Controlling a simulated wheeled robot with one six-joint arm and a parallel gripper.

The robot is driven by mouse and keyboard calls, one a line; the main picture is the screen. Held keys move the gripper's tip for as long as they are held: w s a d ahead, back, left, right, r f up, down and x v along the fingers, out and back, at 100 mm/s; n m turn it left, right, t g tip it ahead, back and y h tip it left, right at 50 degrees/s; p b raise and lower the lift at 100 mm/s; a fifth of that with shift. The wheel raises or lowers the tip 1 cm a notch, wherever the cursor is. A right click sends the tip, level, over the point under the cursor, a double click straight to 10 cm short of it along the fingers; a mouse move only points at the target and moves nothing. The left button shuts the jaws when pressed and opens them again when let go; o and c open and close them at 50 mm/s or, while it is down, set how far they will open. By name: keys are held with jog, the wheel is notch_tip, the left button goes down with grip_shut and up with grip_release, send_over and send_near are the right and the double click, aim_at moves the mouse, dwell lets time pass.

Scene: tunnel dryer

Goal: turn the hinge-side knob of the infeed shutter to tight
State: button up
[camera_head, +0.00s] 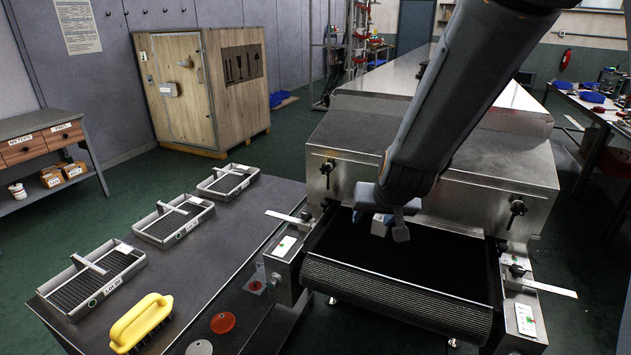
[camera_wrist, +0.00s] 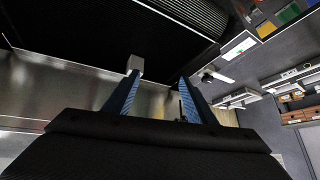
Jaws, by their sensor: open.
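The infeed shutter is the steel front panel (camera_head: 460,205) of the dryer above the belt mouth. A black knob (camera_head: 328,170) sits at its left end and another black knob (camera_head: 515,211) at its right end. I cannot tell which is on the hinge side. My gripper (camera_head: 391,229) is open and empty, in front of the panel's middle and over the belt, apart from both knobs. In the wrist view my gripper (camera_wrist: 160,90) shows two blue-lined fingers spread apart. A small dark shape beside the right finger may be a knob, partly hidden. My arm covers part of the panel.
A black conveyor belt (camera_head: 395,290) runs out below my gripper. Steel side brackets with rulers (camera_head: 541,287) and lower knobs flank it. A side table (camera_head: 215,245) at the left holds several mesh trays and a yellow brush (camera_head: 142,322). A wooden crate (camera_head: 205,85) stands behind.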

jog(key=w+a+m+t+h+b, duration=0.1)
jog(key=w+a+t+b, duration=0.35)
jog(key=w+a, duration=0.75)
jog(key=m+t+h, duration=0.3)
jog(key=t+h, duration=0.2)
jog(key=h, duration=0.1)
send_near(325, 171)
jog(key=x, duration=0.8)
jog(key=shift+p, duration=0.35)
jog(key=c, duration=1)
